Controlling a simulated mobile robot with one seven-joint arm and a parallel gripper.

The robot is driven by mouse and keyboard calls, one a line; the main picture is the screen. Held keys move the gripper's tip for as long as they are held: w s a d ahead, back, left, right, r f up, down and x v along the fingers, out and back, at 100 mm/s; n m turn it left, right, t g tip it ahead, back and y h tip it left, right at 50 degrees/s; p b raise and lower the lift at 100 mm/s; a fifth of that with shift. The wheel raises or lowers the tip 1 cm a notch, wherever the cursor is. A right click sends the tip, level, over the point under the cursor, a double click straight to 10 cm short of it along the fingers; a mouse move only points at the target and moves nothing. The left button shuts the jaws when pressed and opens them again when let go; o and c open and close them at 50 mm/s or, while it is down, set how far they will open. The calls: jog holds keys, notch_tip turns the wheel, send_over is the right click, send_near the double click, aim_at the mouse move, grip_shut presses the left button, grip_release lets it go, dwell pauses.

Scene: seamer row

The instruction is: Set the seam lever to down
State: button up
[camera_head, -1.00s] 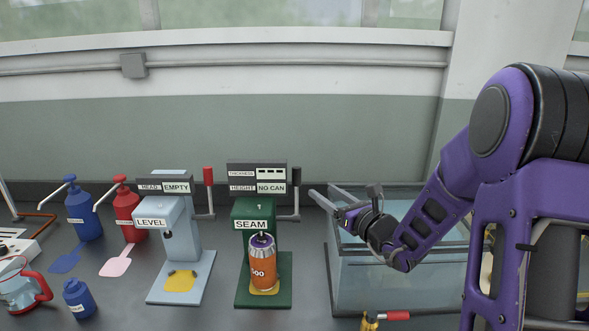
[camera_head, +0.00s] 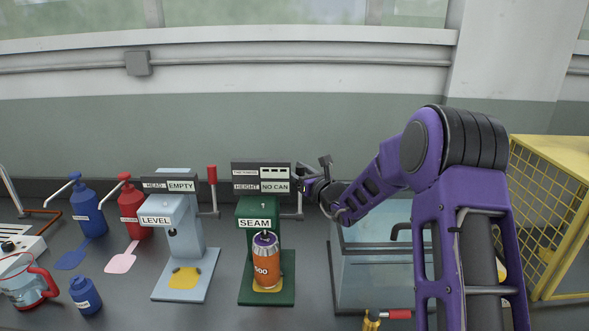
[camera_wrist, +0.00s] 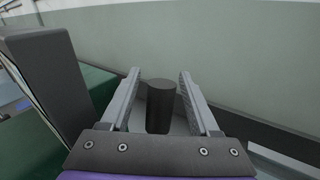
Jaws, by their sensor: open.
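The green SEAM machine (camera_head: 282,258) stands on the bench with an orange can (camera_head: 266,265) upright under its head. Its seam lever is on the right side, a grey bar (camera_head: 299,207) rising to a dark grip that my gripper partly covers in the head view. In the wrist view the black grip (camera_wrist: 160,106) stands upright between my fingers. My gripper (camera_wrist: 158,88) is open, one finger on each side of the grip, with small gaps visible. In the head view my gripper (camera_head: 302,184) is at the grip's height, beside the display panel.
The SEAM display panel (camera_head: 261,165) is close on the left of my gripper; its dark side (camera_wrist: 45,75) also shows in the wrist view. A glass tank (camera_head: 375,280) stands to the right below my arm. The LEVEL machine (camera_head: 184,250) with a red-handled lever is left.

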grip_shut()
dwell(1.4)
